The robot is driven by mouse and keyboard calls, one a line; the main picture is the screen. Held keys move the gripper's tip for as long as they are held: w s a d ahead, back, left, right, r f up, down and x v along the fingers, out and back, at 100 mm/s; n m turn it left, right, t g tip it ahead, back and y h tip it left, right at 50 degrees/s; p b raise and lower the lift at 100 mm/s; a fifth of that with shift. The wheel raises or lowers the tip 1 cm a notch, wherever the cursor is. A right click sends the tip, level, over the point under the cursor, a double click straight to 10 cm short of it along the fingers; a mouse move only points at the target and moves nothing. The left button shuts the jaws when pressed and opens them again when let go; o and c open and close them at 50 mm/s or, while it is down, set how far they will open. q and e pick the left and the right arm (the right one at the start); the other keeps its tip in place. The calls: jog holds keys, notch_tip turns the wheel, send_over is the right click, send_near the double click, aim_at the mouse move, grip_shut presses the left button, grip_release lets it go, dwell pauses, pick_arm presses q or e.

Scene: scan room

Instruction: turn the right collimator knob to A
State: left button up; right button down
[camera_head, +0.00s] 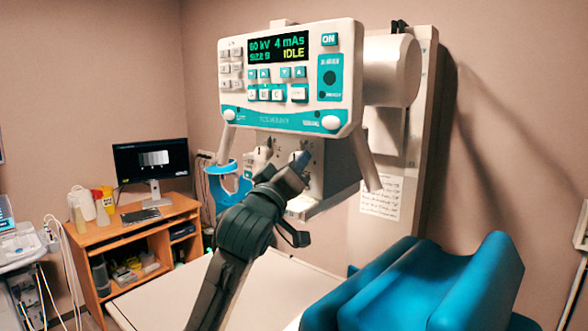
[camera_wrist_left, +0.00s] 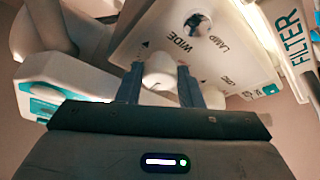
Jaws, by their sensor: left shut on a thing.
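The collimator (camera_head: 313,172) hangs below the control panel in the head view. My left gripper (camera_head: 294,166) reaches up to the right part of its face. In the left wrist view my left gripper's two fingers (camera_wrist_left: 159,82) are shut on a pale knob (camera_wrist_left: 160,68), one on each side. It appears to be the right collimator knob; in the head view the gripper largely hides it. A small dark mark (camera_wrist_left: 145,45) stands beside the knob, too small to read surely. Another knob (camera_head: 262,155) shows to the left in the head view. My right gripper is not in view.
The control panel (camera_head: 290,107) is just above my left gripper. A desk with a monitor (camera_head: 151,160) is at left. A FILTER label (camera_wrist_left: 289,38) shows in the wrist view.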

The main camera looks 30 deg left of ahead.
pick_arm(q)
jog(key=shift+r+n+g+y, duration=0.1)
jog(key=shift+n+g+y, duration=0.35)
jog(key=shift+n, duration=0.95)
jog(key=shift+y, duration=0.25)
jog(key=o, duration=1)
jog(key=b+v, duration=1.1)
jog(key=b, duration=0.1)
